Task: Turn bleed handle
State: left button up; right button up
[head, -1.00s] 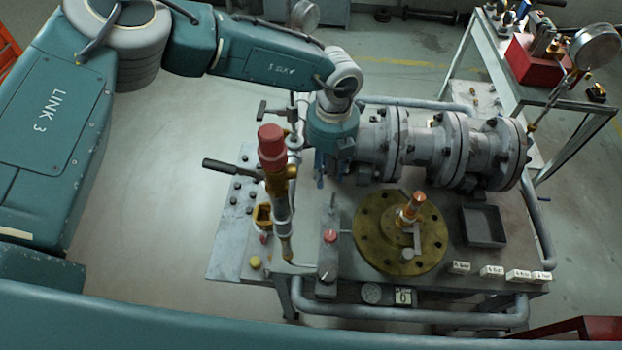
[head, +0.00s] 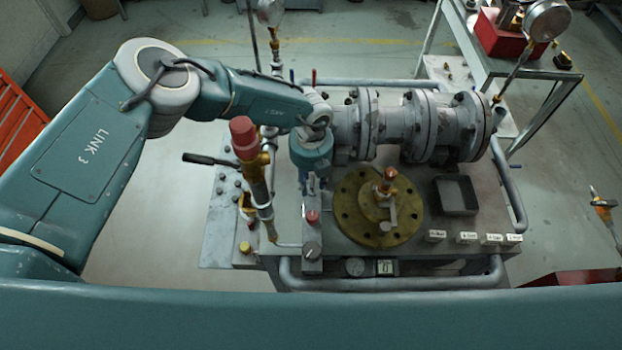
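My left gripper (head: 313,184) points down over the bench, just behind a narrow control box (head: 312,236) with a red button. My wrist hides most of its fingers, so its opening is unclear. Possible handles are a black lever (head: 208,159) left of the red-capped relief valve (head: 246,150), and small red (head: 314,77) and blue (head: 292,76) levers behind my forearm. I cannot tell which is the bleed handle. The grey flanged gate valve body (head: 410,125) lies behind and right of my gripper. My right gripper is not recognisable in view.
A brass flange (head: 352,218) with an upright stem lies right of the control box. A dark tray (head: 456,195) and white labels (head: 466,238) sit further right. Pipes (head: 400,285) run along the bench edges. A side table with a pressure gauge (head: 548,18) stands at back right.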

pick_arm(q)
grip_shut()
jog(key=shift+f+m+b, duration=0.1)
jog(key=shift+m+b, duration=0.2)
jog(key=shift+b, duration=0.05)
jog(key=shift+f+m+b, duration=0.1)
jog(key=shift+m+b, duration=0.4)
jog(key=shift+b, duration=0.15)
jog(key=m+b, duration=0.4)
jog(key=b, duration=0.1)
jog(key=m+b, duration=0.4)
jog(key=b, duration=0.1)
jog(key=m+b, duration=0.4)
jog(key=b, duration=0.1)
jog(key=shift+w+d, duration=0.15)
jog(key=shift+w, duration=0.1)
jog(key=shift+r+m+b, duration=0.2)
jog(key=shift+m+b, duration=1.25)
jog(key=shift+m, duration=0.25)
pick_arm(e)
notch_tip(320, 180, down, 20)
jog(key=s+d, duration=0.1)
jog(key=s, duration=0.1)
jog(key=shift+d, duration=0.15)
pick_arm(q)
jog(key=shift+r, duration=0.1)
pick_arm(e)
jog(key=shift+f, duration=0.1)
